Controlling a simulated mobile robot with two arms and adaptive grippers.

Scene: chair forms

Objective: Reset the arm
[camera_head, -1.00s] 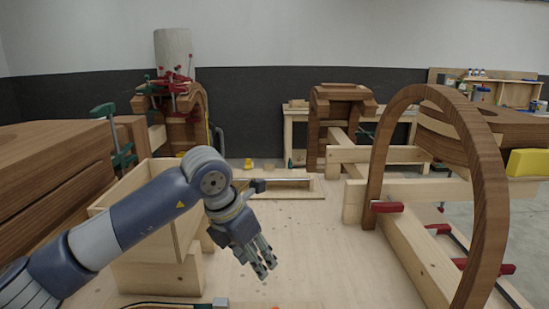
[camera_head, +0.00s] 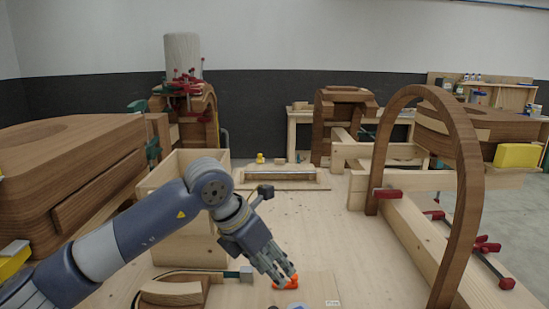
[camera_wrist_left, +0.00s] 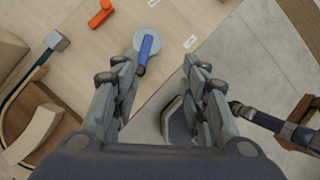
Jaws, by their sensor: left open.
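My left arm enters the head view from the left. Its gripper (camera_head: 283,281) hangs over the front of the light wooden table (camera_head: 325,235). In the left wrist view the two fingers (camera_wrist_left: 157,72) stand wide apart with nothing held between them. An orange object (camera_head: 292,282) lies at the fingertips in the head view. In the wrist view the orange object (camera_wrist_left: 101,13) lies on the table, apart from the fingers. A blue-handled tool on a round grey disc (camera_wrist_left: 147,45) is near the left finger. My right gripper is not seen.
A tall wooden arch (camera_head: 465,150) with red clamps (camera_head: 388,193) stands at right. A big brown wooden form (camera_head: 65,165) fills the left. An open wooden box (camera_head: 175,240) stands behind my arm. A curved wooden piece (camera_head: 172,292) lies at front. The table's middle is mostly clear.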

